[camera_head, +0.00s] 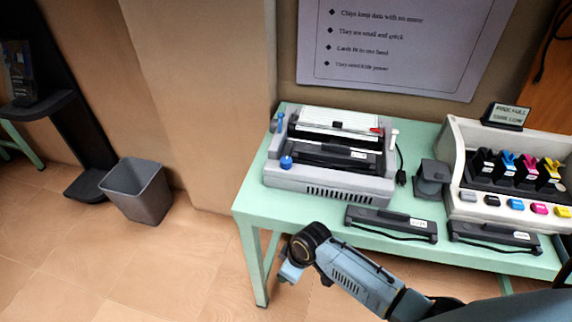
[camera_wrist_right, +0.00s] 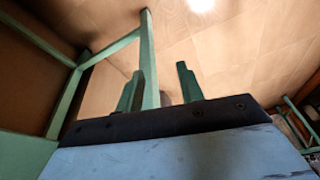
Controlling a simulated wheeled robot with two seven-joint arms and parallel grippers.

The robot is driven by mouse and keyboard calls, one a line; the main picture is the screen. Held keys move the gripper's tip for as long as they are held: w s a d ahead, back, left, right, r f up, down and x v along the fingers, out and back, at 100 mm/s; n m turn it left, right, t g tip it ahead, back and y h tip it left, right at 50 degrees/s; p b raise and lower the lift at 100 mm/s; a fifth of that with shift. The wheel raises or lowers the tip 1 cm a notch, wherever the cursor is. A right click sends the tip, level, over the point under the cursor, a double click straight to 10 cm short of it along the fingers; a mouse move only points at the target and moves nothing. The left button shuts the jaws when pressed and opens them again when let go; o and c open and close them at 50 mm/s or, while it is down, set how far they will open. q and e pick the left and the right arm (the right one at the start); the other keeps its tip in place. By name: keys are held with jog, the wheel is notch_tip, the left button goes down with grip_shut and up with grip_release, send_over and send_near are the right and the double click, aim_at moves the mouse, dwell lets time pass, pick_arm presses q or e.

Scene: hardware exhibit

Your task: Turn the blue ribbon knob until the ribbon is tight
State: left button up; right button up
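A grey dot-matrix style printer (camera_head: 330,185) with its top open stands on the left of the green table. A round blue knob (camera_head: 286,162) sits at its front left corner. A smaller blue part (camera_head: 280,118) sits farther back on the same side. A dark ribbon cartridge (camera_head: 335,155) lies inside the printer; I cannot tell how tight its ribbon is. My right gripper (camera_wrist_right: 159,82) is open and empty in the right wrist view, with a table leg behind its fingers. In the head view the right arm's end is low, in front of the table, away from the knob. My left gripper is out of view.
The green table (camera_head: 250,196) also holds two loose black cartridges (camera_head: 392,222) (camera_head: 494,235) at its front edge, a small dark grey object (camera_head: 431,180), and a white inkjet unit (camera_head: 462,150) with coloured tanks. A grey bin (camera_head: 138,190) stands on the floor at left.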

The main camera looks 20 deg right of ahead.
jog(key=w+a+r+n+b, duration=0.1)
jog(key=w+a+r+n, duration=0.1)
jog(key=r, duration=0.4)
jog(key=w+a+r+n, duration=0.2)
jog(key=r, duration=0.3)
notch_tip(320, 180, up, 25)
jog(key=n+g+h, duration=0.2)
jog(key=n, duration=0.6)
send_over(286, 160)
notch_tip(286, 160, down, 13)
jog(key=shift+d+r+b, duration=0.1)
jog(key=shift+r+b, duration=0.1)
jog(key=shift+b, duration=1.05)
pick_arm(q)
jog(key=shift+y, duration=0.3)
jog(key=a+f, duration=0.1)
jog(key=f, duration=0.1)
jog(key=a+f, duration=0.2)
pick_arm(e)
jog(key=shift+f, duration=0.4)
